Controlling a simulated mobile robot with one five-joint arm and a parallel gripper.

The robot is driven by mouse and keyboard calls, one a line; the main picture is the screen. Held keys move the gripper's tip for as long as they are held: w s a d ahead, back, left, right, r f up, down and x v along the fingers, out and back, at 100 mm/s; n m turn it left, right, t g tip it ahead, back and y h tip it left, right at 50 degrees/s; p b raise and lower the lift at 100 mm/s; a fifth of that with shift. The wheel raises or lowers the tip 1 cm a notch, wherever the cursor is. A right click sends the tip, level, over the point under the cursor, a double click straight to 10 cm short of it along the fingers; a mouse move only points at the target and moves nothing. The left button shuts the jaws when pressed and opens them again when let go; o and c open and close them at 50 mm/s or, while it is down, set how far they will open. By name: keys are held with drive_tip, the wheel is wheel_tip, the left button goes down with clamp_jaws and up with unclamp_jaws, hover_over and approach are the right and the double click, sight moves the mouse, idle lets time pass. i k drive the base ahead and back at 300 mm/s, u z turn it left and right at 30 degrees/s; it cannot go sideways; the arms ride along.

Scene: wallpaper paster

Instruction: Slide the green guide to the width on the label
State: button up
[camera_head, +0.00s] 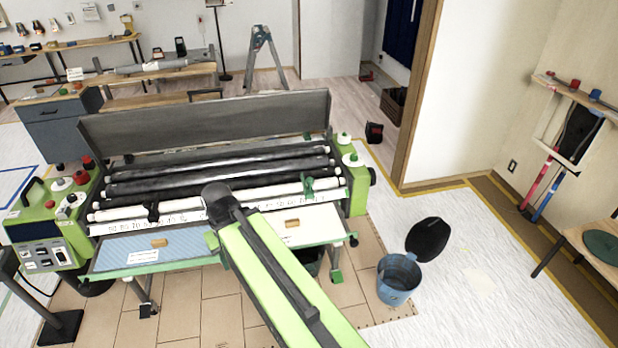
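The green guide (308,188) sits on the white ruler strip (180,218) along the front of the pasting machine, toward its right end. A black guide (152,211) is on the same strip toward the left. The strip's numbers are too small to read surely. A white label (143,256) lies on the blue striped sheet at the front left, and another white label (290,240) is on the pale sheet at the front right. Their print is unreadable. My green arm crosses the machine's front middle and hides part of the strip. My gripper does not show.
The raised grey cover (205,122) stands behind the black and white rollers (215,170). Green end housings with knobs flank the machine.

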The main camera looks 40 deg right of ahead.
sight(308, 192)
drive_tip(key=u, duration=0.05)
drive_tip(key=i, duration=1)
drive_tip(key=z, duration=0.05)
